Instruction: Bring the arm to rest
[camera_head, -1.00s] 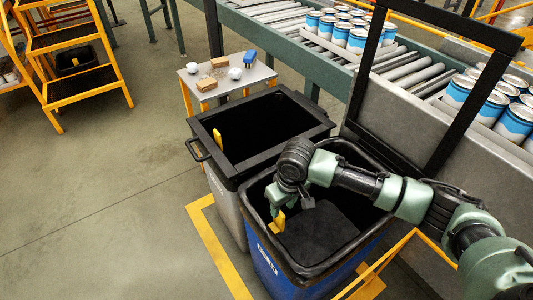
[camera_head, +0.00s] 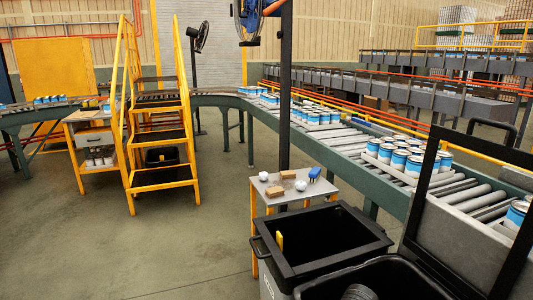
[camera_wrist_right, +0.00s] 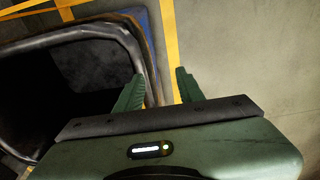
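My right gripper (camera_wrist_right: 159,88) shows in the right wrist view with its two green fingers apart and nothing between them. It is beside the black-rimmed blue bin (camera_wrist_right: 148,20), whose dark opening fills the left of that view. In the head view the near black bin (camera_head: 395,272) is cut off by the bottom edge. A dark ribbed part, probably of my right arm, shows over its opening; the rest of that arm is out of the head view. My left arm and gripper are not in view.
A second black-rimmed bin (camera_head: 330,212) stands behind the near one. A small table (camera_head: 262,188) holds boxes, white balls and a blue item. A roller conveyor (camera_head: 345,142) carries cans at right. Yellow steps (camera_head: 160,133) stand left. Floor is clear at centre left.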

